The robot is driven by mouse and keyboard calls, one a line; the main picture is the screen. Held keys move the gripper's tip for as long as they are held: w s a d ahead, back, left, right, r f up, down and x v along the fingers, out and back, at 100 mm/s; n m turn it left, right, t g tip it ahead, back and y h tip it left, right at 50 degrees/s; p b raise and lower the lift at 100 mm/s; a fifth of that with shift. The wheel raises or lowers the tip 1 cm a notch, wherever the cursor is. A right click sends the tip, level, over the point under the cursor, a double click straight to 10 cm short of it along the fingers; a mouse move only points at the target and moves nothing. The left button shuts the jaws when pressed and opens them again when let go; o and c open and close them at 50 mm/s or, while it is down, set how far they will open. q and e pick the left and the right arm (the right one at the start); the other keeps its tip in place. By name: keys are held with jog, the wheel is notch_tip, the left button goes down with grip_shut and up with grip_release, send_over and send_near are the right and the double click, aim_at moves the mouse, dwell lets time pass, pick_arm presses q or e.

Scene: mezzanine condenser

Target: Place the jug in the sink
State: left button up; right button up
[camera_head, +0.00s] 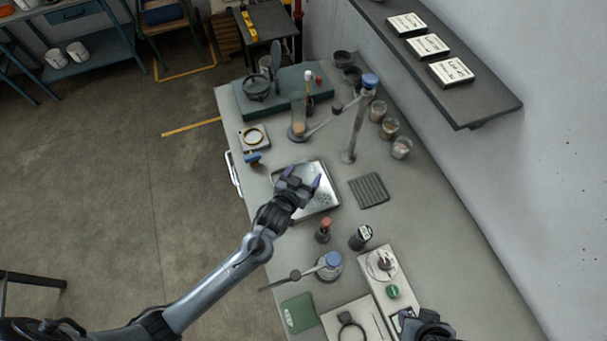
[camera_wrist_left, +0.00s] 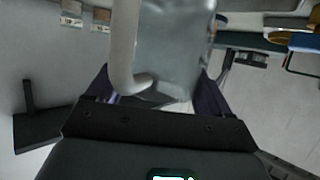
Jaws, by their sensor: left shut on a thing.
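My left gripper (camera_head: 304,181) is over the shallow metal sink (camera_head: 322,204), which is set in the grey bench. In the left wrist view its dark fingers (camera_wrist_left: 155,95) are shut on the jug (camera_wrist_left: 180,45), a grey, glassy body with a pale curved handle (camera_wrist_left: 123,50) on the left. The jug rises between the fingers and its top is cut off by the frame. In the head view I cannot make out the jug clearly, nor whether it touches the sink. A dark part of my right gripper (camera_head: 427,322) shows at the bottom edge; its fingers are unclear.
A tall metal post (camera_head: 357,130) with a blue top stands behind the sink. A ribbed dark mat (camera_head: 369,190) lies right of it. A red-capped bottle (camera_head: 323,230) and a dark jar (camera_head: 361,237) stand in front. Several glasses (camera_head: 390,128) line the wall side.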

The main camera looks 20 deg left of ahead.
pick_arm(q)
jog(key=shift+f+b, duration=0.3)
jog(key=shift+f, duration=0.3)
jog(key=o, duration=1.4)
jog(key=shift+o, duration=0.2)
jog(key=shift+s, duration=0.1)
jog(key=s+a+r+m+g, duration=0.1)
jog(key=s+a+r+g, duration=0.15)
jog(key=s, duration=0.65)
jog(key=s+a+r+g, duration=0.1)
jog(key=s+g, duration=0.3)
jog(key=s, duration=0.4)
jog(key=s+a+r+m+g, duration=0.1)
jog(key=s+a+r+g, duration=0.15)
jog(key=s, duration=0.65)
notch_tip(320, 180, up, 14)
jog(key=g+p, duration=0.1)
jog(key=p, duration=1.3)
jog(key=shift+s+d+p, duration=0.15)
jog(key=shift+s+p, duration=0.05)
jog(key=shift+p, duration=0.2)
